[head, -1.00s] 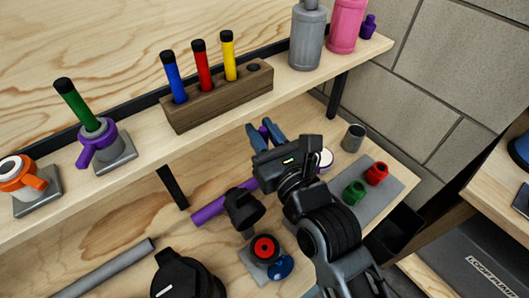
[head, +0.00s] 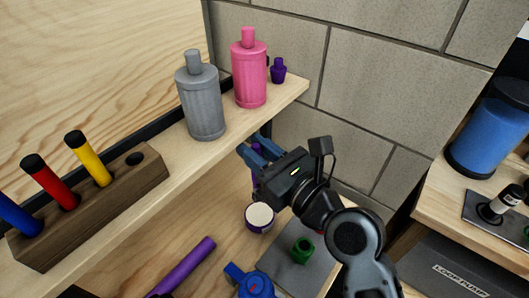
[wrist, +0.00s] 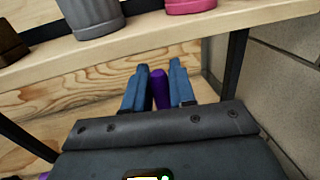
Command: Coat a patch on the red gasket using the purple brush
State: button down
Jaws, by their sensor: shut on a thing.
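My gripper (head: 252,152) is shut on a slim purple thing (wrist: 160,88), which looks like the purple brush's handle. Its purple also shows between the blue fingers in the head view (head: 255,165). Its lower end and bristles are hidden. The gripper is beneath the front edge of the upper shelf, above the lower bench. A green ring-like part (head: 302,249) sits on a grey mat (head: 283,262) below my arm.
A round purple container with a pale top (head: 260,217) stands on the bench, near a purple rod (head: 187,268) and a blue clamp-like part (head: 255,284). Grey (head: 203,105) and pink (head: 249,75) bottles stand on the upper shelf (head: 170,200). A block wall (head: 370,90) is behind.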

notch_tip(320, 180, down, 6)
jog(key=b, duration=0.8)
jog(key=shift+d, duration=0.15)
jog(key=shift+f, duration=0.5)
dwell(1.3)
notch_tip(320, 180, up, 7)
jog(key=p, duration=0.8)
jog(key=shift+r+p, duration=0.1)
jog(key=shift+p, duration=0.2)
dwell(0.9)
